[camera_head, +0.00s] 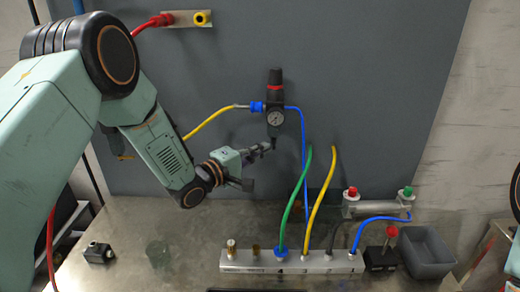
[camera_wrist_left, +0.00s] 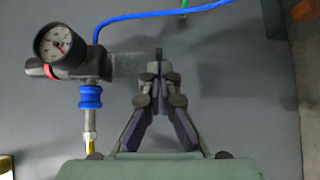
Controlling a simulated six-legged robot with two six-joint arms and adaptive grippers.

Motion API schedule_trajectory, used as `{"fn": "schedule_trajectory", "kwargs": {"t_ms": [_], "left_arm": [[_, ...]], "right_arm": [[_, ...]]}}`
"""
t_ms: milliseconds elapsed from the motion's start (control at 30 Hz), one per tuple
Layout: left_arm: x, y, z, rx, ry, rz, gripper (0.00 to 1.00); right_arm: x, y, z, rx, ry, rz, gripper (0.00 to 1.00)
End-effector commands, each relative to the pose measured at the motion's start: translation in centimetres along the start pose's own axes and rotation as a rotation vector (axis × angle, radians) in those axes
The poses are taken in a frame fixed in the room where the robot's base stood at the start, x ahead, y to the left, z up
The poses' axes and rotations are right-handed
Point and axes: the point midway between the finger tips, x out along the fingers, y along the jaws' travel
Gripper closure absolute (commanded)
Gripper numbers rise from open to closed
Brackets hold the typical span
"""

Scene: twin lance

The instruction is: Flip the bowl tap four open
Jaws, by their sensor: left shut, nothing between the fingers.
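The regulator with its round gauge (camera_head: 275,118) hangs on the grey back panel. Its bowl (camera_head: 274,131) points down, with a small dark tap at the lower end; the wrist view shows the bowl (camera_wrist_left: 130,63) and a dark tip (camera_wrist_left: 158,52) at its end. No number shows on the tap. My left gripper (camera_head: 268,147) is at the bowl's lower end. In the wrist view its shut fingertips (camera_wrist_left: 160,76) are close to that tip; I cannot tell whether they touch. It holds nothing. My right gripper is out of view.
A yellow hose (camera_head: 211,122) and a blue hose (camera_head: 301,140) run from the regulator. Below stands a manifold (camera_head: 300,264) with green and yellow hoses rising. A cylinder (camera_head: 377,207) and grey bin (camera_head: 427,252) stand right. The left bench is mostly clear.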

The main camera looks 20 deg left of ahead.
Motion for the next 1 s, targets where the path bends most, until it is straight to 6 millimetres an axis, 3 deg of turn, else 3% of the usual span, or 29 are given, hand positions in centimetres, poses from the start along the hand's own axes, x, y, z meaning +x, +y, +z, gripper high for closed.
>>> {"fn": "schedule_trajectory", "kwargs": {"t_ms": [1000], "left_arm": [[0.12,-0.06,0.60,0.001,0.106,-0.001,1.00]], "right_arm": [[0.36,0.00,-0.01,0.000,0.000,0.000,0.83]]}}
